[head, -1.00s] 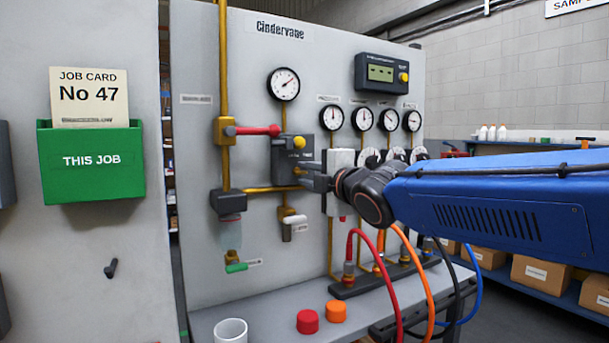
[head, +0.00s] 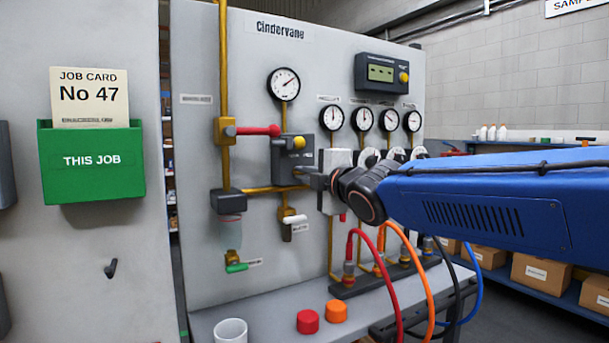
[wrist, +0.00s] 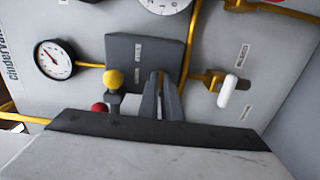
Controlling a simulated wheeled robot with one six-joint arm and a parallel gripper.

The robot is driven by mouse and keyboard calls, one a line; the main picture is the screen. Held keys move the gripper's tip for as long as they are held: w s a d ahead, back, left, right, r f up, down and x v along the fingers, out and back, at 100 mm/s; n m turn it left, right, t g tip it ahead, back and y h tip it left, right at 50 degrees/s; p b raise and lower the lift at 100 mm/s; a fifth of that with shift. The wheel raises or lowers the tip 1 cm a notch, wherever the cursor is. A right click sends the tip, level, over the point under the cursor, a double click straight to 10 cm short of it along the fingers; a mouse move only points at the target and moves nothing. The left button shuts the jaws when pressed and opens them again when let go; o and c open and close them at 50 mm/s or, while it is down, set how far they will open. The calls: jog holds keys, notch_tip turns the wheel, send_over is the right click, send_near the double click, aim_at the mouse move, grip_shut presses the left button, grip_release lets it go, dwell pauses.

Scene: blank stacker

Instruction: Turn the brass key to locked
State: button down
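My gripper (head: 308,178) reaches from the right to the lower part of a dark grey box (head: 292,163) on the panel. In the wrist view the two fingers (wrist: 160,76) lie close together, with their tips at the face of the grey box (wrist: 142,50), beside two small labels. I cannot make out the brass key; the fingers cover the spot where they meet the box. I cannot tell whether they hold anything. A yellow knob (head: 299,143) is on the box, and a yellow knob on a stem (wrist: 113,77) shows left of the fingers in the wrist view.
A red-handled valve (head: 262,131) sits upper left of the box, and a white-handled valve (head: 294,219) below it. Gauges (head: 284,84) are above. Red and orange hoses (head: 408,270) hang below my arm. A white cup (head: 230,331) and two caps (head: 308,321) stand on the bench.

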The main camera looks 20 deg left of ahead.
jog(key=shift+f+m, duration=0.1)
jog(key=shift+m, duration=8.7)
jog(key=c, duration=2)
grip_release()
jog(key=shift+d, duration=0.1)
